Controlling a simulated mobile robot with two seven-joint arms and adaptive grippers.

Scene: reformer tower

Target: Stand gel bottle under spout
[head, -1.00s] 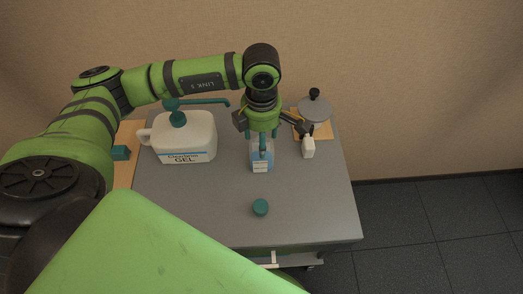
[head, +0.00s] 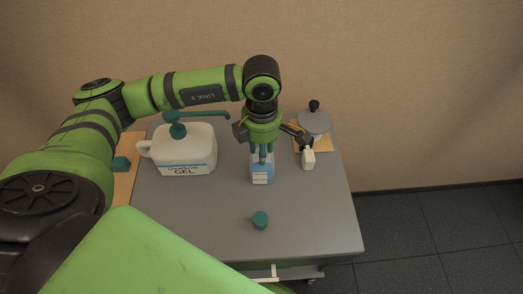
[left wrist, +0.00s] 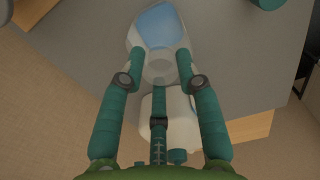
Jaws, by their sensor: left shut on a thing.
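The gel bottle seems to be the small clear bottle (head: 262,174) with a blue and white label, upright on the grey table right of the jug. My left gripper (head: 262,155) is above it, with its teal fingers shut around its top. The left wrist view shows the bottle (left wrist: 158,28) at the fingertips (left wrist: 160,62). The white jug (head: 186,146) labelled GEL carries a teal pump with a spout (head: 206,114) pointing right, partly behind my arm. The bottle is not under the spout's tip. My right gripper is out of view.
A teal cap (head: 260,220) lies near the front of the grey table (head: 200,210). A small white bottle (head: 308,160) and a grey-lidded pot (head: 314,122) on a board stand right of my gripper. The front middle is mostly clear.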

